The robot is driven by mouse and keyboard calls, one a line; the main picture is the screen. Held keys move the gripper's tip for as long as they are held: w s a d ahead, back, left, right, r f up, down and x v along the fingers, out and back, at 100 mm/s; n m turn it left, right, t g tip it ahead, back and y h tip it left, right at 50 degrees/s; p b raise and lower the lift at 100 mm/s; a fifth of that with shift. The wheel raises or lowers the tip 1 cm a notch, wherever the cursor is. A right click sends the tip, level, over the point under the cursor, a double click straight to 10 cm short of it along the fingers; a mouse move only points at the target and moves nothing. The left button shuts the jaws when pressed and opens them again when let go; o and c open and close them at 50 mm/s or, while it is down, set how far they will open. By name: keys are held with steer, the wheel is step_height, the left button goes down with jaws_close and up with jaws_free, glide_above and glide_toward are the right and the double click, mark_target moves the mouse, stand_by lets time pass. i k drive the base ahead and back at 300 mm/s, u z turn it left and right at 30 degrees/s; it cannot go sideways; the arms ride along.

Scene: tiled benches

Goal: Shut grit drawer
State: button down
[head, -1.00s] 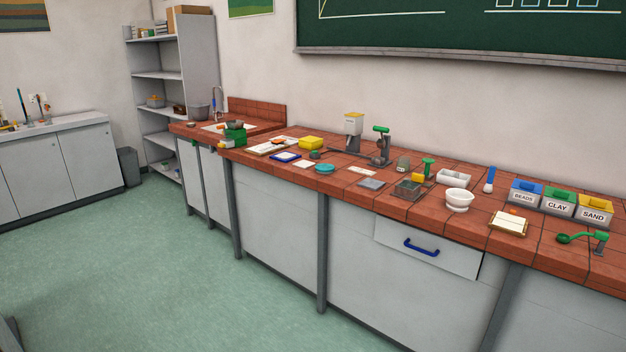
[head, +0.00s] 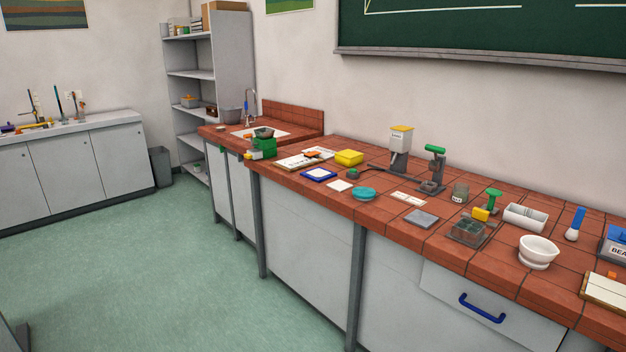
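A pale grey drawer front (head: 446,297) with a blue bar handle (head: 482,308) sits under the tiled bench top at the lower right of the head view. I see no label on it that says grit. Its front seems to stand slightly proud of the panels beside it; how far it is out I cannot tell, and its inside is hidden. My gripper is not in view.
The green floor (head: 190,265) in front is clear.

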mark_target(255, 154)
steer(key=u, duration=0.2)
steer(key=i, duration=1.05)
steer(key=u, duration=0.55)
steer(key=i, duration=0.85)
steer(key=u, duration=0.7)
steer(key=i, duration=0.65)
steer(key=u, duration=1.1)
steer(key=i, duration=0.95)
steer(key=u, duration=0.6)
